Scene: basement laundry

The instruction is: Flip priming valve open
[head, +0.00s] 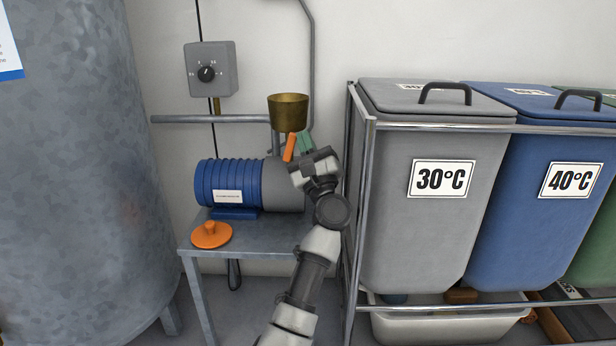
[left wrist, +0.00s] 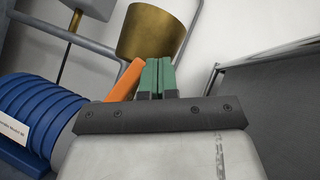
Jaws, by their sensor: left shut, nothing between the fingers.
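The priming valve's handle looks to be the orange lever (head: 290,147) just below the brass funnel (head: 288,112). It stands tilted, its top leaning right, and also shows in the left wrist view (left wrist: 125,82). The valve body is hidden behind my gripper. My left gripper (head: 304,141) is shut and empty. Its green fingertips (left wrist: 157,78) are side by side, just right of the lever and below the funnel (left wrist: 151,34). I cannot tell whether they touch the lever. The blue and grey pump (head: 236,184) lies to the left. My right gripper is not in view.
The pump stands on a small grey table (head: 262,238) with an orange lid (head: 211,235) at its front left. A metal rack (head: 362,190) with a grey 30°C bin (head: 430,225) stands close right of my arm. A large grey tank (head: 75,170) is at left.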

